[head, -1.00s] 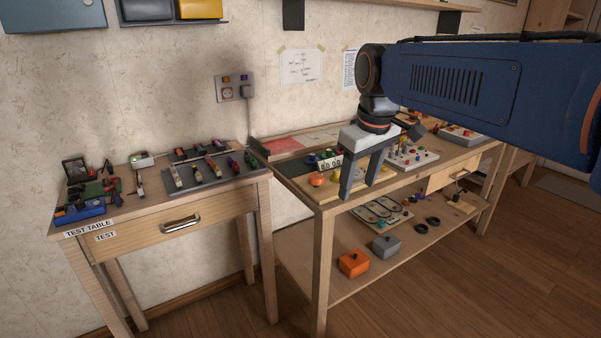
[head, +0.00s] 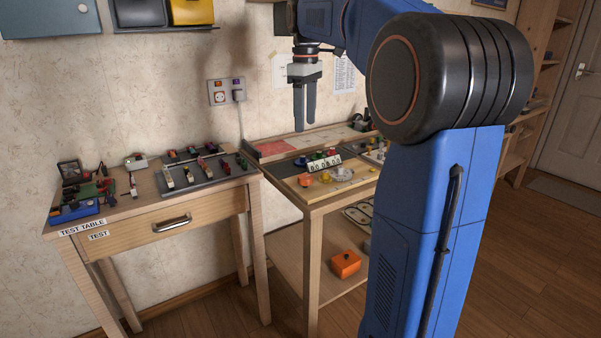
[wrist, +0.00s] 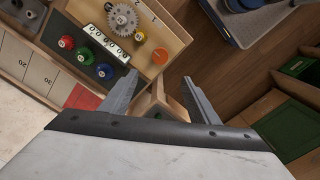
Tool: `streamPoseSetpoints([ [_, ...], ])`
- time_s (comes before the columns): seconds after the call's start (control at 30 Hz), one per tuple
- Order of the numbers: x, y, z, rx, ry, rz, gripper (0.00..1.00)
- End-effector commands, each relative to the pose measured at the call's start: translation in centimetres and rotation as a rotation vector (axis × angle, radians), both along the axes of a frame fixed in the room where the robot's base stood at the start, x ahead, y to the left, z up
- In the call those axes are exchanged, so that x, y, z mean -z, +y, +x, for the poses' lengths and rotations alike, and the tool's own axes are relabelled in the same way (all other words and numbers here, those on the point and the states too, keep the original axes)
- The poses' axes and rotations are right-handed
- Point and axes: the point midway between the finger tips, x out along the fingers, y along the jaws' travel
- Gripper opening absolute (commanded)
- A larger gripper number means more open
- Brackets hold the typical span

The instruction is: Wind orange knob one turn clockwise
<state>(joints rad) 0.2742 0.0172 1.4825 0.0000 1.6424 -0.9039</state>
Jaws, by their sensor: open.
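The orange knob (head: 305,180) sits on a light wooden board (head: 290,187) near the front left corner of the workbench. In the wrist view my gripper (wrist: 160,82) is open and empty, with a bench corner seen far below between the fingers.
A test table (head: 140,205) with tools stands left. An orange box (head: 345,263) sits on the lower shelf. A gap separates the tables.

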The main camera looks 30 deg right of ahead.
Motion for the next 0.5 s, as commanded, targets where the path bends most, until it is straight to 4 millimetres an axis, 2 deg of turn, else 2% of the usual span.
streamPoseSetpoints([
  [0.17,2.4,0.0,-0.1,0.000,0.002,0.001,0.55],
  [0.5,8.4,0.1,-0.1,0.001,0.003,0.000,0.55],
])
